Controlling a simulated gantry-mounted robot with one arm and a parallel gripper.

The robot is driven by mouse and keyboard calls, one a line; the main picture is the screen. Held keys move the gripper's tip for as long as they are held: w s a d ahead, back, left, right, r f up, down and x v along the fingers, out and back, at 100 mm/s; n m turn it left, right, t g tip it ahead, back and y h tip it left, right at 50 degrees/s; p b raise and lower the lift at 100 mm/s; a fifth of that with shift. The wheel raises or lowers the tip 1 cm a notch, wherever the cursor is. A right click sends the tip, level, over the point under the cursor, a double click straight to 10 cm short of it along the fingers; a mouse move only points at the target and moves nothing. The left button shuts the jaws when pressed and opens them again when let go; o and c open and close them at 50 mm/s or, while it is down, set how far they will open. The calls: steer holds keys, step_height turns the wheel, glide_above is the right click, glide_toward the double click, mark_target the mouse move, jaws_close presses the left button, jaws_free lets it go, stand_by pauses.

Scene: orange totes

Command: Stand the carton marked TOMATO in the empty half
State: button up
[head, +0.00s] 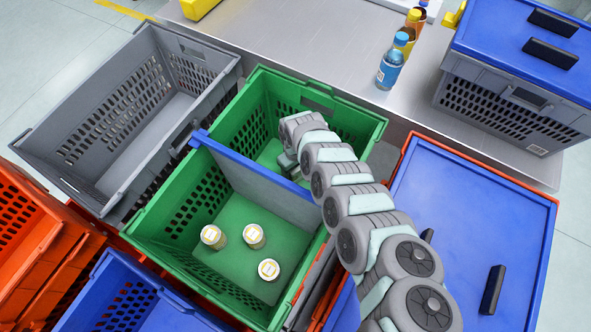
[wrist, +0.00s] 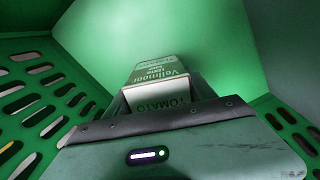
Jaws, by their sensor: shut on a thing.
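The white and green carton marked TOMATO (wrist: 160,88) shows in the wrist view, just beyond the dark front edge of my gripper (wrist: 160,118). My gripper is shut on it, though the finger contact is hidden. Green tote walls surround it in that view. In the head view my gripper (head: 287,161) is down inside the far half of the green tote (head: 160,240), beyond the divider (head: 245,180). My arm hides most of that half and the carton there. I cannot tell whether the carton touches the floor.
Three white-lidded containers (head: 254,235) stand in the tote's near half. A grey crate (head: 60,135) is at the left, a blue lid (head: 470,225) at the right. Bottles (head: 390,68) stand on the metal table (head: 310,55) behind.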

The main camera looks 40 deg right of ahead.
steer(key=shift+f, duration=0.15)
steer(key=o, duration=1.7)
step_height(320, 180, up, 12)
steer(key=p, duration=0.5)
steer(key=shift+p, duration=0.3)
